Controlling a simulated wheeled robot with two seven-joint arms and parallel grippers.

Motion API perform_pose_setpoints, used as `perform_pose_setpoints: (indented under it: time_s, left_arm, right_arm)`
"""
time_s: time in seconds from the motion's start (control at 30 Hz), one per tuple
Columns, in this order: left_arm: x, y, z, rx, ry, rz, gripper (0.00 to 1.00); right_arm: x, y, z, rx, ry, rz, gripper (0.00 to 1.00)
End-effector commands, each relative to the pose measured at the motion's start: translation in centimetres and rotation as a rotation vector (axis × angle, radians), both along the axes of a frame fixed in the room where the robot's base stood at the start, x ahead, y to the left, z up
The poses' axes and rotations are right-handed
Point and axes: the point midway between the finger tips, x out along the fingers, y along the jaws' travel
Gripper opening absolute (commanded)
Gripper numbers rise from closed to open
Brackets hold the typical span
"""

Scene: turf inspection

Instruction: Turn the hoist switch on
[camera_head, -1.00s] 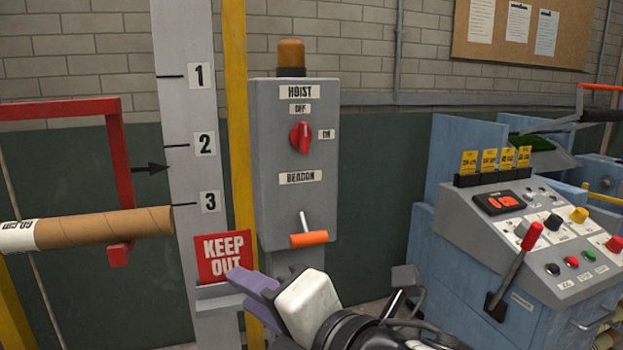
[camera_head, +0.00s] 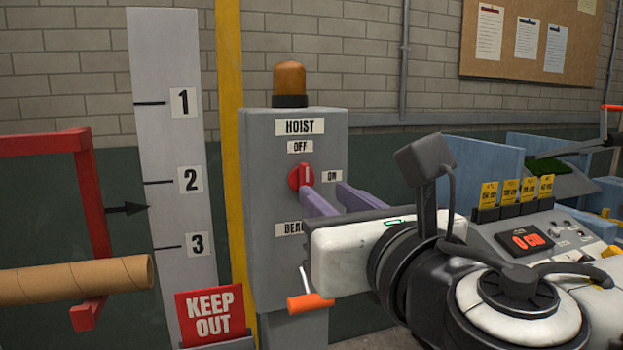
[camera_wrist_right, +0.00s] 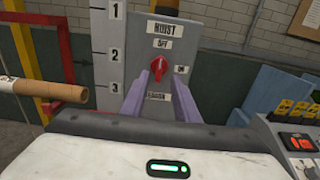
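The hoist switch (camera_head: 300,178) is a red rotary knob on a grey control box (camera_head: 262,230), with OFF marked above it and ON to its right. Its pale pointer mark points up, toward OFF. It also shows in the right wrist view (camera_wrist_right: 158,68). My right gripper (camera_head: 322,192) is in front of the box with its purple fingers spread apart. In the right wrist view, the fingers (camera_wrist_right: 147,84) stand open below and to either side of the knob, with nothing between them. I cannot tell whether a finger touches the knob. My left gripper is not in view.
An amber beacon (camera_head: 290,82) tops the box. An orange-handled lever (camera_head: 310,303) is below the knob. A KEEP OUT sign (camera_head: 211,316), a numbered post (camera_head: 170,110) and a cardboard tube (camera_head: 80,281) are at left. A control console (camera_head: 560,225) is at right.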

Motion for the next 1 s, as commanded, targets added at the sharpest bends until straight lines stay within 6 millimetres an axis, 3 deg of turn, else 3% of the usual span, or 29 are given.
perform_pose_setpoints:
  time_s: [0.1,0.33,0.77,0.93,1.0]
  left_arm:
    - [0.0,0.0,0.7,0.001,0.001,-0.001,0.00]
    - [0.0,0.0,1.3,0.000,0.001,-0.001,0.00]
    - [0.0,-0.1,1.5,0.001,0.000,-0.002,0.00]
    - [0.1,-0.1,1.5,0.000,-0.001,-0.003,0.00]
    - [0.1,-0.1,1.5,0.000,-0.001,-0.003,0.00]
  right_arm:
    - [2.4,0.7,0.1,0.000,0.002,-0.002,0.28]
    - [5.6,1.8,0.1,0.002,0.001,0.000,0.28]
    - [6.8,2.2,0.0,0.003,0.001,0.002,0.28]
    - [6.7,2.2,0.0,0.003,0.001,0.002,0.01]
    - [6.7,2.2,0.0,0.003,0.001,0.001,0.00]
